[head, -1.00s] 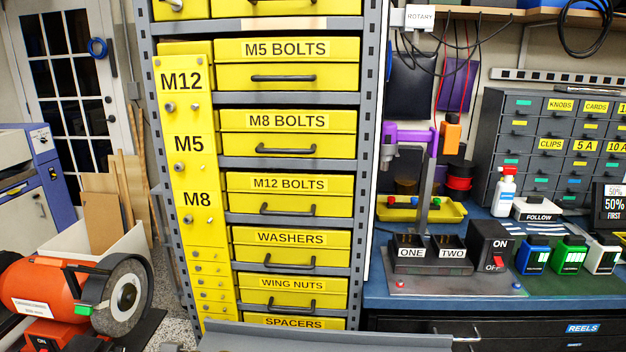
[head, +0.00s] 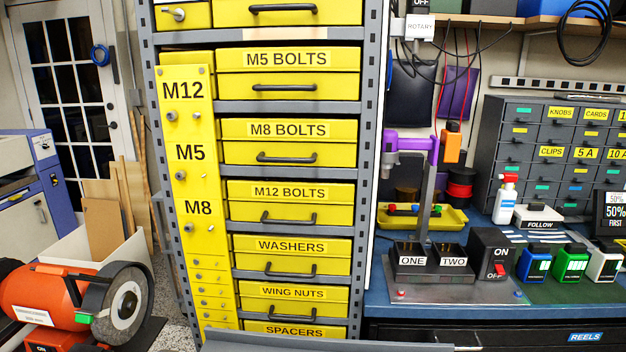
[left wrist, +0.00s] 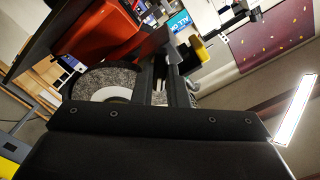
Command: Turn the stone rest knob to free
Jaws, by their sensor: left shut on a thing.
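The orange bench grinder (head: 48,292) stands at the lower left of the head view, with its grey stone wheel (head: 126,305) on its right side and a small green part (head: 84,317) beside the wheel. The left wrist view shows the red grinder body (left wrist: 105,35) and the stone wheel (left wrist: 105,82) close by. There my left gripper (left wrist: 168,75) is beside the wheel, shut on a small part that I take for the stone rest knob. The fingers mostly hide it, so its turn position cannot be read. My right gripper is in neither view.
A rack of yellow drawers (head: 290,152) stands right of the grinder. Further right is a blue bench (head: 400,290) with a switch box (head: 490,255) and small coloured units. A white bin (head: 92,253) stands behind the grinder.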

